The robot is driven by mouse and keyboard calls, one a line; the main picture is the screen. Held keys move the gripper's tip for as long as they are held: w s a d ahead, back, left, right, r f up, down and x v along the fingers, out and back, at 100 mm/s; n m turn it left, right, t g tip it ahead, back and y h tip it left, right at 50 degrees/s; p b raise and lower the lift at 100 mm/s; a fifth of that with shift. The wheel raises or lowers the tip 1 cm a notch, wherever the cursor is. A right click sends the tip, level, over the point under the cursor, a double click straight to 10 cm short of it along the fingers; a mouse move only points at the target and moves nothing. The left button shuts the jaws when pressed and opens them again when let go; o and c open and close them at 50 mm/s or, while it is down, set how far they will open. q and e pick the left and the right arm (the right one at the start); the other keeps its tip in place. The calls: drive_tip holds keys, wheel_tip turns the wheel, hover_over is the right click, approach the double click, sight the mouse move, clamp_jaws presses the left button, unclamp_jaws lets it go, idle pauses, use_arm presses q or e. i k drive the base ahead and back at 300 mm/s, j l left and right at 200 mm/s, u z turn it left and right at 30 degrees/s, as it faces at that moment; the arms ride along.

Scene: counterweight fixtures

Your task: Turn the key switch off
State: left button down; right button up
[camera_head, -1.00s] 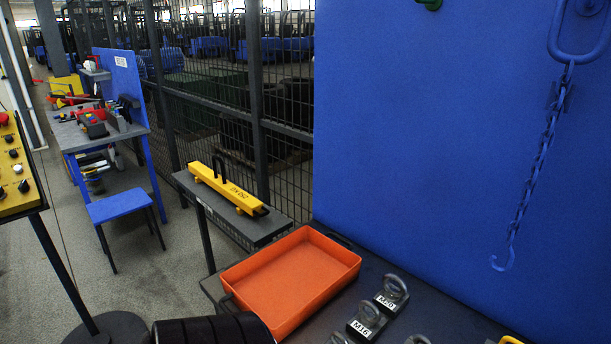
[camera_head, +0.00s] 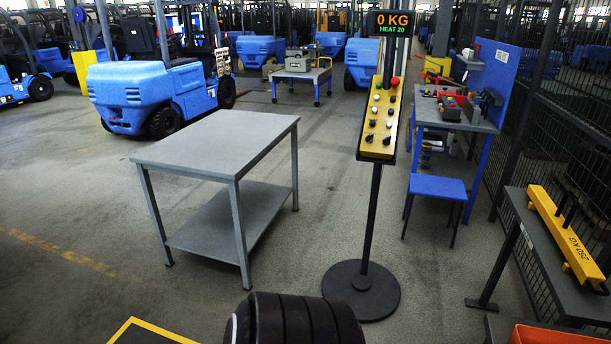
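The key switch cannot be singled out. A yellow control panel (camera_head: 381,122) stands upright on a black post, right of the middle. It carries a red mushroom button (camera_head: 395,81) at its top and several small black and white knobs below. The controls are too small to tell which is a key switch or how any is set. Neither of my grippers is in view.
The post has a round black base (camera_head: 361,289). A grey two-level table (camera_head: 222,142) stands left of it. A blue stool (camera_head: 437,187) and workbench (camera_head: 425,113) stand right. Floor between is clear.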

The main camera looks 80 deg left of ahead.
sight(369, 139)
drive_tip(key=u, duration=2.2)
